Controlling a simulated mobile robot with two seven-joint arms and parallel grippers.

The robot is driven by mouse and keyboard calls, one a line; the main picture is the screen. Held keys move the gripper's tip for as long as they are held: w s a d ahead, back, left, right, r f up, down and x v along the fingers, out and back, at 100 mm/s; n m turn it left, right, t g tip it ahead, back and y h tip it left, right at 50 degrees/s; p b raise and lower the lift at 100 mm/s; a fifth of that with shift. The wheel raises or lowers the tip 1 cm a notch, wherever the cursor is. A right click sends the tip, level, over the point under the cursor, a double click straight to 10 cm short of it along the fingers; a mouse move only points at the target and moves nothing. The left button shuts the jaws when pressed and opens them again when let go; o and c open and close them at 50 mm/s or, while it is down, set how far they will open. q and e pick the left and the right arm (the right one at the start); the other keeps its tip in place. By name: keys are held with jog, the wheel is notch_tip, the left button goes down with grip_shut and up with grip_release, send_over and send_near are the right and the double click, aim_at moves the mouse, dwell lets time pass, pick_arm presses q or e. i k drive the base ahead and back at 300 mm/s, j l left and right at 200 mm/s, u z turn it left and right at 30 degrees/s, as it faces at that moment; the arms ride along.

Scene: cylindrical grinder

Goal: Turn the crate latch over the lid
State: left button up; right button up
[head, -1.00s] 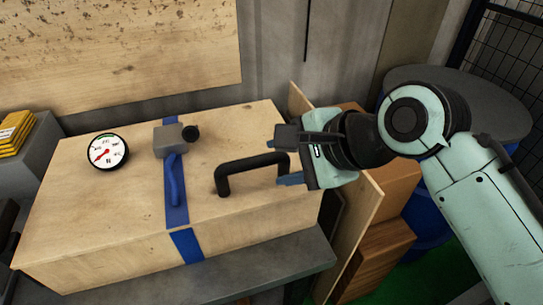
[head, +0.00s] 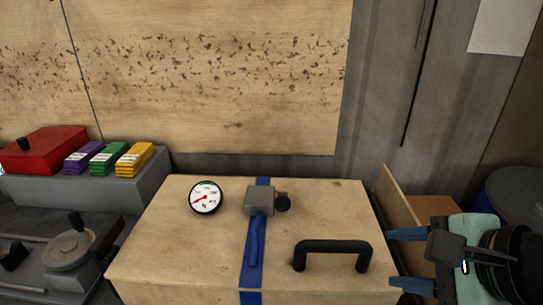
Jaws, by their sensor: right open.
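The crate (head: 160,255) is a pale wooden box with a flat lid, in the lower middle of the head view. A blue strap (head: 245,270) runs over the lid and down its front. On the strap sits what looks like the latch, a grey block (head: 260,200) with a black knob (head: 283,203) on its right. A blue lever (head: 256,240) points from the block toward the lid's front edge. A black handle (head: 332,246) stands on the lid to the right. My right gripper (head: 391,258) is open and empty, right of the handle and apart from it. My left gripper is not in view.
A round dial gauge (head: 205,197) is on the lid left of the block. A grey ledge (head: 130,190) at left holds a red box (head: 45,150) and coloured packs (head: 103,158). A wooden board (head: 397,205) leans right of the crate. The lid's front left is clear.

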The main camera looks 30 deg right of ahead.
aim_at(97, 250)
jog(key=k+j, duration=0.7)
jog(key=k, duration=0.15)
